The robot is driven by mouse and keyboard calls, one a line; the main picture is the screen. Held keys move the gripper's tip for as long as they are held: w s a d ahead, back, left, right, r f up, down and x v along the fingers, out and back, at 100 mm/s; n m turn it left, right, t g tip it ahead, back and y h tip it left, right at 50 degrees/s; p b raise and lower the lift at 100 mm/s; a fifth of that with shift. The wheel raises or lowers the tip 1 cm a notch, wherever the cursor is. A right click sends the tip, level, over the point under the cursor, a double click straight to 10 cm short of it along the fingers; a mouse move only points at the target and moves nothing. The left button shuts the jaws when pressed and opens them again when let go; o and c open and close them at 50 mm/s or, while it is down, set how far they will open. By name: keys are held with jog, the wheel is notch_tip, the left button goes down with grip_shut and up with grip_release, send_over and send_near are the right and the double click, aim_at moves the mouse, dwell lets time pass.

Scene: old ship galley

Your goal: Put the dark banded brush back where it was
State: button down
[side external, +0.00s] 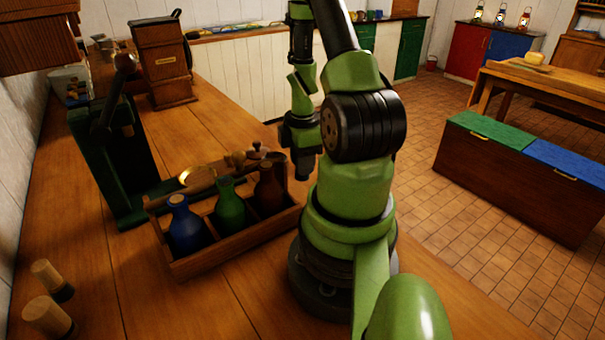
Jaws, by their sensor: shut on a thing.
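My gripper (303,166) is beyond my arm's big black joint, low over the right edge of the wooden counter. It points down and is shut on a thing. Its fingertips are small, dark and partly covered by my own arm, so I cannot make out the thing's shape or bands. Two short pieces with pale wooden tops and dark lower ends, (52,280) and (48,317), stand at the counter's lower left. I cannot tell whether either is a brush. No dark banded brush shows clearly elsewhere.
A wooden crate (232,243) holds blue, green and brown bottles in the middle of the counter (110,270). Behind it stand a dark green lever device (90,165) and a wooden box (163,70). The counter in front of the crate is clear.

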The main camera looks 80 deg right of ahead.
jog(key=shift+f, duration=1.75)
jog(key=shift+f, duration=0.1)
jog(key=c, duration=0.8)
grip_release()
jog(key=shift+c, duration=0.2)
